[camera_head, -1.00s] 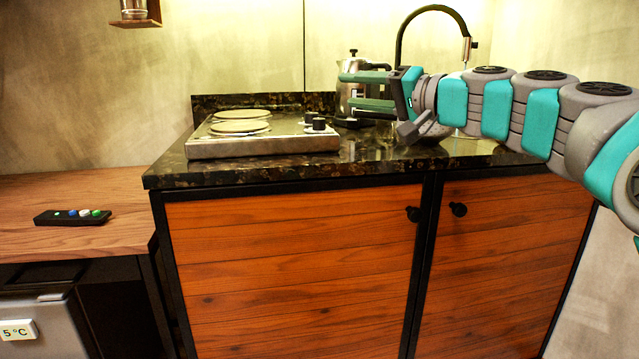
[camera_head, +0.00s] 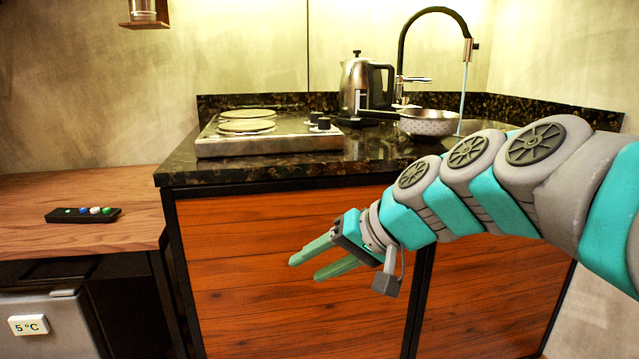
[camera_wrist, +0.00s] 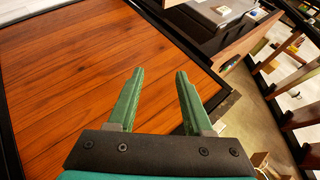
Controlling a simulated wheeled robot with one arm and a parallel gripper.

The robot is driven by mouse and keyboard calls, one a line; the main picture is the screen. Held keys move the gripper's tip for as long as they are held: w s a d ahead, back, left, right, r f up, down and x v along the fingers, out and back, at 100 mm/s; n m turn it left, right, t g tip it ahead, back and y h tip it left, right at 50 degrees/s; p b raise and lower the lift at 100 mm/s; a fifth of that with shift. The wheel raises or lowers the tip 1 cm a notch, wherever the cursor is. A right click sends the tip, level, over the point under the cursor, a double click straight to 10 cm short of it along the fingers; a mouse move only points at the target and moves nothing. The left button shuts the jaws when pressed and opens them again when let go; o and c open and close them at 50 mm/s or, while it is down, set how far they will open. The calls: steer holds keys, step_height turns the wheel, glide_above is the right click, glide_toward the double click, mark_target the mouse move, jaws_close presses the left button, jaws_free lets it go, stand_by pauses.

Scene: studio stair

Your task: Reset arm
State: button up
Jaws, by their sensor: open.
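My gripper (camera_head: 304,267) is in front of the wooden cabinet doors, below the counter edge. Its two green fingers point left in the head view. They are apart, with nothing between them. My arm reaches in from the right side. In the wrist view my gripper (camera_wrist: 156,76) shows its open fingers, with the orange-brown cabinet door (camera_wrist: 70,75) to the left and beyond. The same cabinet door shows in the head view (camera_head: 250,235).
The dark stone counter (camera_head: 385,158) holds a two-plate cooker (camera_head: 270,145), a kettle (camera_head: 352,80) and a perforated pan (camera_head: 428,122) near the tap (camera_head: 402,45), where water runs. A wooden side table (camera_head: 90,190) at the left bears a remote (camera_head: 65,216). A grey fridge (camera_head: 45,335) stands below.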

steer(key=s+d+f+g+h, duration=0.3)
steer(key=s+d+f, duration=0.4)
steer(key=s+f, duration=0.3)
steer(key=s+d+f+g+h, duration=0.3)
steer(key=s+d+f+h, duration=0.2)
steer(key=s, duration=1.1)
steer(key=d+f, duration=0.3)
steer(key=f, duration=0.2)
steer(key=shift+d+f, duration=0.25)
steer(key=shift+d, duration=0.05)
steer(key=shift+w, duration=0.1)
